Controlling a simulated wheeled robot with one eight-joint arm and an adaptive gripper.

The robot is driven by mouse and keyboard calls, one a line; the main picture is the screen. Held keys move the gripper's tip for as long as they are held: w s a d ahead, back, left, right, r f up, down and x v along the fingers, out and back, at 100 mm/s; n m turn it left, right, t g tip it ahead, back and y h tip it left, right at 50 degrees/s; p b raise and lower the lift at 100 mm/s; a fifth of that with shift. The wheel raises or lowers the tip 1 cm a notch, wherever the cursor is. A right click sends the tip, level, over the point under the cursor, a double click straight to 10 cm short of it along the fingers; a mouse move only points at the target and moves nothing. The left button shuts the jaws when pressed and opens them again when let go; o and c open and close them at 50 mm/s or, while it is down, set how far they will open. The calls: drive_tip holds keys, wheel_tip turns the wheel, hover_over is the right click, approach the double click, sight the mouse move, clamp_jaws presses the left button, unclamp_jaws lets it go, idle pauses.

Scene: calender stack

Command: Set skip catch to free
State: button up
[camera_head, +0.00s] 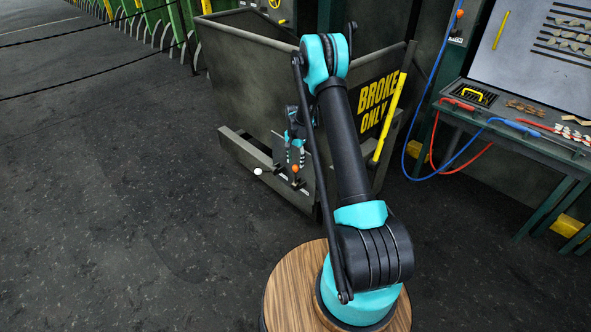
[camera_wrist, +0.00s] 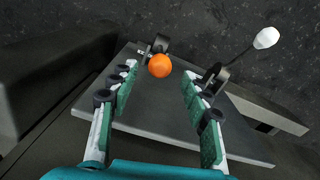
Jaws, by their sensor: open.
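The skip (camera_head: 245,70) is a grey open-topped bin marked "BROKE ONLY". Low on its near side is a grey plate (camera_wrist: 150,108) with two black lever mounts. One lever ends in an orange ball knob (camera_wrist: 159,65), also visible in the head view (camera_head: 295,169). The other has a thin rod with a white knob (camera_wrist: 266,38), pointing left in the head view (camera_head: 258,171). I cannot tell which lever is the catch. My gripper (camera_wrist: 160,75) is open, with the orange knob between or just beyond its fingertips. No contact with the knob is visible.
A yellow bar (camera_head: 388,120) stands along the skip's right side. A workbench (camera_head: 545,148) with tools and red and blue hoses (camera_head: 440,175) is at the right. Black ropes (camera_head: 95,82) cross the upper left. The floor at left (camera_head: 120,210) is clear.

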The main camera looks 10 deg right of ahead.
sight(295, 166)
drive_tip(key=shift+f, duration=2.65)
drive_tip(key=shift+c, duration=0.5)
clamp_jaws()
